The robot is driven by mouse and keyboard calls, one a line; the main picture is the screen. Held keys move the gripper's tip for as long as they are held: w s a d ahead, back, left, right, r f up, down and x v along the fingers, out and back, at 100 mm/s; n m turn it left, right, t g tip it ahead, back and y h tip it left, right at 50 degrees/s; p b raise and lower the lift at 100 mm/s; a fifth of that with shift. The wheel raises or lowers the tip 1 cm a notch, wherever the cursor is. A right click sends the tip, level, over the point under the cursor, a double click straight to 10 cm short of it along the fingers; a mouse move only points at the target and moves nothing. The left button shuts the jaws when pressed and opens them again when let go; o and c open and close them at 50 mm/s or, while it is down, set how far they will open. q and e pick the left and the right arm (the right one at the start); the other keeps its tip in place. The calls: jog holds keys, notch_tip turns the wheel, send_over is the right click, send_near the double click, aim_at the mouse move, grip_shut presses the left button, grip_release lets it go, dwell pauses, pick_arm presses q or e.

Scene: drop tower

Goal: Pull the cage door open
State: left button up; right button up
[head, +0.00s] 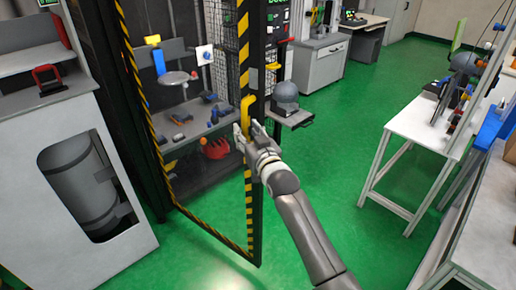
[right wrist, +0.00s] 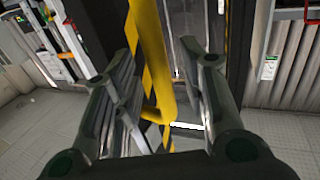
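The cage door (head: 249,205) is a tall dark frame edged in yellow and black stripes, left of centre in the head view. My right gripper (head: 248,135) is at the handle's lower part. In the right wrist view the handle (right wrist: 152,60) runs between the two spread fingers of the right gripper (right wrist: 160,42). The fingers look apart, with visible gaps beside the bar. My left gripper is not in view.
Inside the cage is a grey bench (head: 205,128) with small tools and a red object (head: 215,149). A white cabinet (head: 60,190) stands left of the cage. A white table (head: 425,125) stands at the right. The green floor (head: 340,130) between is clear.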

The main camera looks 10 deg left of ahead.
jog(key=v, duration=0.9)
jog(key=shift+s+r, duration=0.1)
